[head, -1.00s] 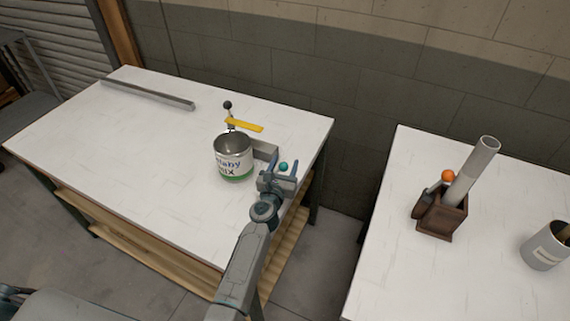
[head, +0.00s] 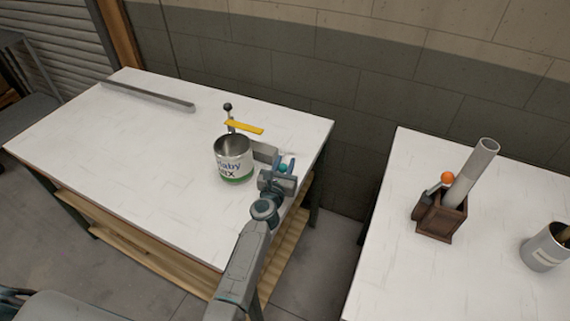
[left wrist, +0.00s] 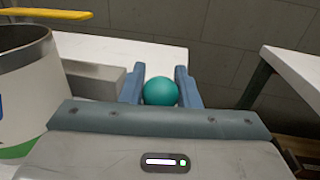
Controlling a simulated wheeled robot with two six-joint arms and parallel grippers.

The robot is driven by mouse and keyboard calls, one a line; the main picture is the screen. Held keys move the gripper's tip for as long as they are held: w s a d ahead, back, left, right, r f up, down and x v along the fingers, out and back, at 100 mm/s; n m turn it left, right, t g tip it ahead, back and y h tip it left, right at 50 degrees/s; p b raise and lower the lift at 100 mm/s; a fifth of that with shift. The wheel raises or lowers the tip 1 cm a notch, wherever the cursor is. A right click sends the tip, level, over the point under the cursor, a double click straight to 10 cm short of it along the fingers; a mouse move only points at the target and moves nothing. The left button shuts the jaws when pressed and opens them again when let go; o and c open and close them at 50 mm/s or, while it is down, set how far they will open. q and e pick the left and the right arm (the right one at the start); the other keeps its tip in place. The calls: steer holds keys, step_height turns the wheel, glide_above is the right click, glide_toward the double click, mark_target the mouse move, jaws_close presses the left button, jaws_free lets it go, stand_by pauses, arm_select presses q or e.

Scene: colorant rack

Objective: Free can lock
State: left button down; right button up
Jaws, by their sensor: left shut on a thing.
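The can (head: 232,160), white with dark lettering and a green band at its base, stands upright and open-topped on the left table. A yellow bar (head: 244,127) lies behind and above its rim, beside a thin post with a dark knob (head: 228,106). A grey block (head: 265,151) sits against the can's right side. My left gripper (head: 283,169) is shut on a teal ball (left wrist: 160,91) just right of the can; the ball shows between its two fingers in the left wrist view. What the ball is fixed to is hidden. My right gripper is not in view.
A grey metal bar (head: 148,95) lies along the left table's back edge. The left table's front (head: 120,190) is clear. Across a gap, the right table (head: 390,240) holds a brown wooden holder (head: 436,222) with a grey tube and orange ball, and a grey cup (head: 545,246).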

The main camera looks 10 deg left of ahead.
arm_select(q)
steer(key=shift+a+r+n+p, duration=0.55)
steer(key=shift+n+p, duration=0.25)
steer(key=shift+p, duration=0.35)
steer(key=shift+w+a+n+g+p, duration=0.25)
steer(key=shift+a+n+p, duration=0.6)
steer(key=shift+n+p, duration=0.3)
steer(key=shift+w+a+n+g+p, duration=0.15)
steer(key=shift+a+n+g+p, duration=0.1)
steer(key=shift+a+n+p, duration=0.75)
steer(key=shift+d+n, duration=0.15)
steer(key=shift+n, duration=0.1)
steer(key=c, duration=1.1)
jaws_free()
